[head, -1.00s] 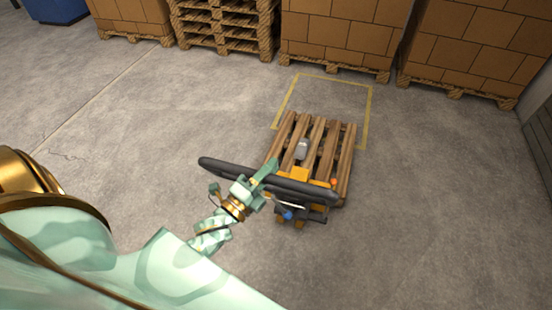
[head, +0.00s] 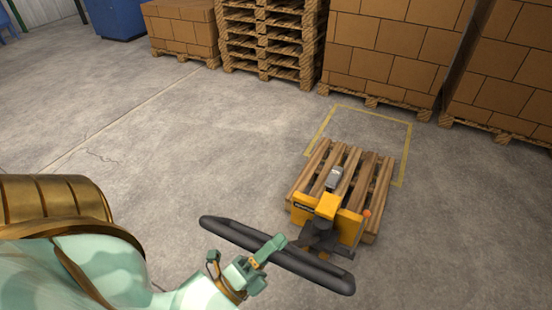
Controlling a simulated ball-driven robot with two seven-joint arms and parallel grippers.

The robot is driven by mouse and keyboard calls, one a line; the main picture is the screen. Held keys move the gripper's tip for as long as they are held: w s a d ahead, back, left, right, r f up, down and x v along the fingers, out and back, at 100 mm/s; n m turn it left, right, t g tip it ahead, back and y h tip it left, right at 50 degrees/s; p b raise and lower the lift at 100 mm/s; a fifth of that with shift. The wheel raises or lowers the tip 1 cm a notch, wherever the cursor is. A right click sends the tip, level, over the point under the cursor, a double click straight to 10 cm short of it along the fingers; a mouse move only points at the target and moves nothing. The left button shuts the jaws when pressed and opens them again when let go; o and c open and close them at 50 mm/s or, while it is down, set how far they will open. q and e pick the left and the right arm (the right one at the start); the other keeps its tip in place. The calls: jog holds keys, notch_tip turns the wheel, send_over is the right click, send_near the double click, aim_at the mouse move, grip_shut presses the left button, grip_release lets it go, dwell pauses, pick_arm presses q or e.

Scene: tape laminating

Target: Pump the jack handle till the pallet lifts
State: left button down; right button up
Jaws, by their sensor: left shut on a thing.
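The wooden pallet (head: 381,197) lies on the concrete floor right of centre, with the yellow pallet jack (head: 347,226) at its near end. A small grey object (head: 334,176) rests on the slats. The black jack handle (head: 315,268) is a long bar, tilted down toward me and crossing the lower middle. My left gripper (head: 270,249) is shut on the handle near its middle. Whether the pallet is clear of the floor cannot be told. My right gripper is out of view.
A yellow outlined square (head: 408,150) is marked on the floor behind the pallet. Stacked empty pallets (head: 268,40) and loaded box pallets (head: 395,50) line the back. A blue bin (head: 115,18) stands at the back left. The floor left of the jack is clear.

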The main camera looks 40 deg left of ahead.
pick_arm(q)
jog(key=shift+f, duration=0.1)
jog(key=c, duration=1.3)
grip_release()
jog(key=shift+o, duration=0.7)
jog(key=b+v, duration=0.3)
jog(key=v, duration=1.3)
jog(key=shift+s, duration=0.15)
